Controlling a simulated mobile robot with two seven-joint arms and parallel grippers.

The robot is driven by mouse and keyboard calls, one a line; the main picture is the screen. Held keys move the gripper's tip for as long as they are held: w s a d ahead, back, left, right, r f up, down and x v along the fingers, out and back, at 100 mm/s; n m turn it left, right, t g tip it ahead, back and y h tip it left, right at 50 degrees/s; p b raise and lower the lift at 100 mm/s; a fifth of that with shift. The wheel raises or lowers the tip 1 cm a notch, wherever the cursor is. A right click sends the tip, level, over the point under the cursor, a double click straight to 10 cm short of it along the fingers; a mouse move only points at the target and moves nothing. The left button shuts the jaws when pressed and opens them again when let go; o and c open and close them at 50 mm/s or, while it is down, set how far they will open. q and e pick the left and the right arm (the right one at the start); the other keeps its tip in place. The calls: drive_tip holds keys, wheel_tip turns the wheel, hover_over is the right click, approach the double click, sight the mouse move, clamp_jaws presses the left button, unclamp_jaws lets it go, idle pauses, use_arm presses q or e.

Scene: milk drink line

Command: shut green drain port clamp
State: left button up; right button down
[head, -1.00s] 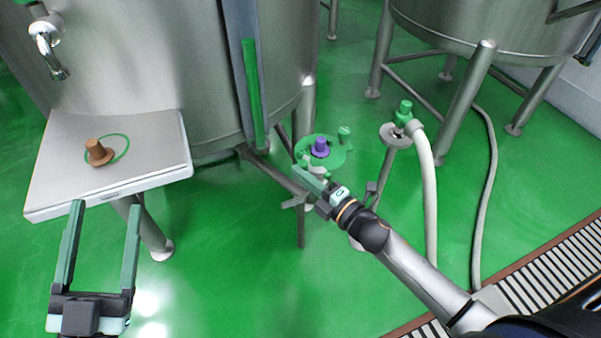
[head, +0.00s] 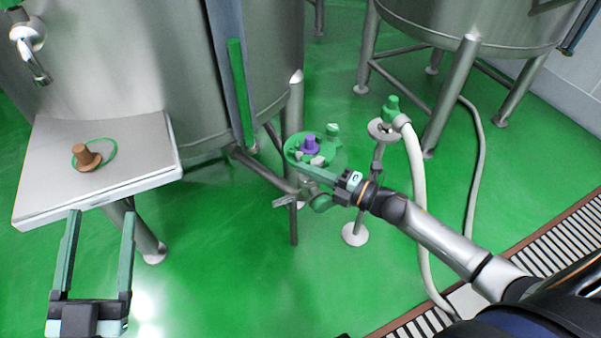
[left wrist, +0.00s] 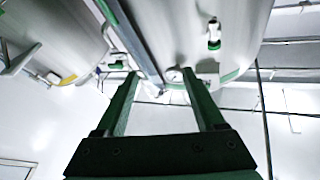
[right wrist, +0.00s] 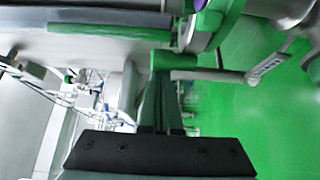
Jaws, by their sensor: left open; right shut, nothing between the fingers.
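The green drain port clamp (head: 294,151) shows in the head view as a green ring around a purple plug (head: 311,147), beside the big tank's leg. Green parts also fill the top of the right wrist view (right wrist: 229,18). My right gripper (head: 302,170) is shut and empty at the near side of the clamp; whether it touches is unclear. In the right wrist view its fingers (right wrist: 158,82) end just below a green cylindrical end (right wrist: 173,61) on a metal bar. My left gripper (head: 101,213) is open and empty below the white shelf, away from the clamp.
A white shelf (head: 60,190) holds a brown plug (head: 86,156) and a thin green ring. A stand with a green fitting (head: 392,106) and pale hose (head: 418,190) is right of the clamp. Tank legs stand behind. The green floor in front is clear.

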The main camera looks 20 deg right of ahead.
sight(330, 154)
use_arm(q)
drive_tip(key=s+d+r+m+t+h+b, duration=0.1)
drive_tip(key=s+r+m+h+b, duration=0.1)
drive_tip(key=s+r+m+h, duration=0.55)
drive_tip(key=f+n+b, duration=0.1)
drive_tip(key=w+f+n+b, duration=0.1)
drive_tip(key=f+n+b, duration=0.1)
drive_tip(key=b, duration=0.1)
drive_tip(key=shift+w+d+f, duration=0.2)
drive_tip(key=shift+w, duration=0.15)
use_arm(e)
drive_tip(key=w+d+n+g+y, duration=0.2)
drive_tip(key=d+n+g+y, duration=0.1)
drive_tip(key=d, duration=0.3)
drive_tip(key=shift+w+g+y, duration=0.15)
drive_tip(key=shift+g+y, duration=0.15)
drive_tip(key=shift+w+d+r, duration=0.1)
drive_tip(key=shift+w+d, duration=0.05)
drive_tip(key=shift+d, duration=0.2)
drive_tip(key=shift+a, duration=0.1)
